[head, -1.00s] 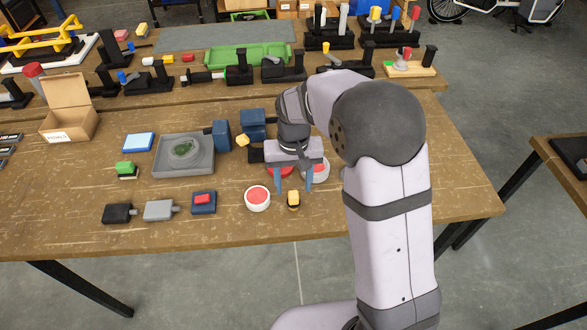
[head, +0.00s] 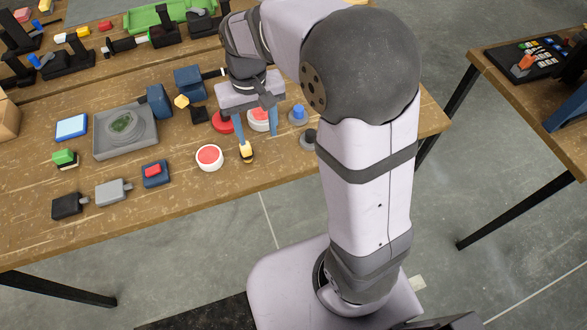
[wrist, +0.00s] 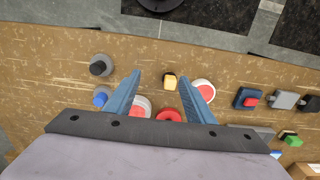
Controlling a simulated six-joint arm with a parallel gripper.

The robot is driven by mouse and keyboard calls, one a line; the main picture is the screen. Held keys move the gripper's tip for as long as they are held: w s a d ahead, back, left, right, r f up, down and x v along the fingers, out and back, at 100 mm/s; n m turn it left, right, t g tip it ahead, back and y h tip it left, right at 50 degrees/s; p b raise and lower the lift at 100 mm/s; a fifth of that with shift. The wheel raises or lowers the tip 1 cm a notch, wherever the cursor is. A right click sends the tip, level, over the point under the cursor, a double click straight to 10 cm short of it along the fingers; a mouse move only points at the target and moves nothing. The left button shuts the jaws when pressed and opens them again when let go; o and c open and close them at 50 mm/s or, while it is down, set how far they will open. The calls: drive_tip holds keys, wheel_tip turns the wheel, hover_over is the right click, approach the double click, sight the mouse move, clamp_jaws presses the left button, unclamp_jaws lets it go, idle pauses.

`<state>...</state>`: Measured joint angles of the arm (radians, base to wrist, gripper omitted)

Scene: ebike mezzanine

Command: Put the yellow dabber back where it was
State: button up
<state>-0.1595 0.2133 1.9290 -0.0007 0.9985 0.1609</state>
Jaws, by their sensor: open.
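The yellow dabber (head: 247,153), small with a dark part, stands on the wooden table near its front edge, right of a round white pot with a red top (head: 209,157). It also shows in the wrist view (wrist: 170,82). My gripper (head: 256,136) is open and empty, with its blue fingers pointing down just behind the dabber in the head view. In the wrist view the dabber appears between the fingertips (wrist: 161,77), nearer the right one. I cannot tell how high the tips are above the table.
A red disc (head: 223,122) and another red-topped white pot (head: 258,121) lie close behind and beside my fingers. A blue-topped round piece (head: 298,115) and a dark round piece (head: 307,139) stand to the right. A grey tray (head: 126,130) is at left.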

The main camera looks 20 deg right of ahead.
drive_tip(key=s+d+f, duration=0.2)
drive_tip(key=s+d, duration=0.1)
drive_tip(key=s, duration=0.4)
drive_tip(key=s+d+f, duration=0.3)
drive_tip(key=s, duration=0.4)
drive_tip(key=shift+s+f, duration=0.25)
drive_tip(key=shift+s, duration=0.1)
